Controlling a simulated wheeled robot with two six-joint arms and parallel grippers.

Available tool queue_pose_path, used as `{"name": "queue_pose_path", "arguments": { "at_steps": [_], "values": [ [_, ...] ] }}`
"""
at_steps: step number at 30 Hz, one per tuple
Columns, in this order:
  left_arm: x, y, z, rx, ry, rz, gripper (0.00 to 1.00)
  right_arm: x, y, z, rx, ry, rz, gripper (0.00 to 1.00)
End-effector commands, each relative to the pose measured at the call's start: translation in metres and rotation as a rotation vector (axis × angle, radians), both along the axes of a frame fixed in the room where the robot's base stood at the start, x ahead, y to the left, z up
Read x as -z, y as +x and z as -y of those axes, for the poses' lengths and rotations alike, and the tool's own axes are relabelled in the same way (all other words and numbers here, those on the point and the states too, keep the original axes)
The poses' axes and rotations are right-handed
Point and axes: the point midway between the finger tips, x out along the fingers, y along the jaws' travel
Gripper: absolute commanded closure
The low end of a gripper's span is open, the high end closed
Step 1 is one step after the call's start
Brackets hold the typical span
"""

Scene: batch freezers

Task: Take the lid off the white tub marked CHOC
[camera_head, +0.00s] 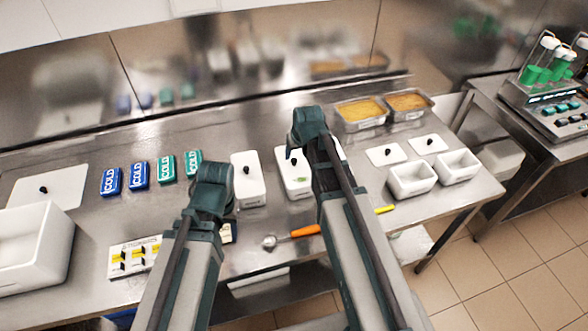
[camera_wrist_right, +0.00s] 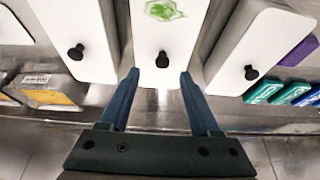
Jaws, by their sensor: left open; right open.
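Three white lidded tubs with black knobs stand in a row. No CHOC marking is readable on any. The left tub (camera_head: 248,180) is fully lidded; it shows in the right wrist view (camera_wrist_right: 262,40) at the right. The middle tub (camera_head: 294,182) has a green picture on its lid (camera_wrist_right: 170,28). The third tub (camera_wrist_right: 72,25) is mostly hidden behind my right arm in the head view. My right gripper (camera_wrist_right: 160,75) is open and empty, its fingertips either side of the middle lid's knob (camera_wrist_right: 162,59) but short of it. My left gripper (camera_head: 213,178) is open, left of the tubs.
Blue (camera_head: 139,175) and green (camera_head: 193,163) COLD packs lie left of the tubs. Metal pans (camera_head: 362,123) with yellow and brown contents stand at the back right. Two open white tubs (camera_head: 411,192) and loose lids (camera_head: 386,154) are right. An orange-handled scoop (camera_head: 305,231) lies near the front edge.

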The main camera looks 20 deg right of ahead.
Motion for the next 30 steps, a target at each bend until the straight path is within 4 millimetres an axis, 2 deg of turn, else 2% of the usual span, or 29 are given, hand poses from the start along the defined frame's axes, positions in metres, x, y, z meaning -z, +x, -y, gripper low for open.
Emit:
{"name": "queue_pose_path", "arguments": {
  "at_steps": [5, 16, 25, 26, 30],
  "values": [
    [0.005, 0.0, 0.0, 0.0, 0.0, 0.0, 0.5, 0.005, 0.002, -0.001, 0.0, 0.0, 0.0, 0.36],
    [0.045, 0.0, 0.0, -0.001, 0.0, 0.0, 0.5, 0.045, 0.019, -0.004, 0.0, 0.0, 0.0, 0.36],
    [0.046, 0.0, 0.0, -0.002, 0.0, 0.0, 0.5, 0.046, 0.021, -0.004, 0.0, 0.0, 0.0, 0.36],
    [0.046, 0.0, 0.0, -0.002, 0.0, 0.0, 0.5, 0.046, 0.021, -0.004, 0.0, 0.0, 0.0, 0.38],
    [0.046, 0.0, 0.0, -0.001, 0.0, 0.0, 0.5, 0.046, 0.021, -0.004, 0.0, 0.0, 0.0, 0.64]
  ]
}}
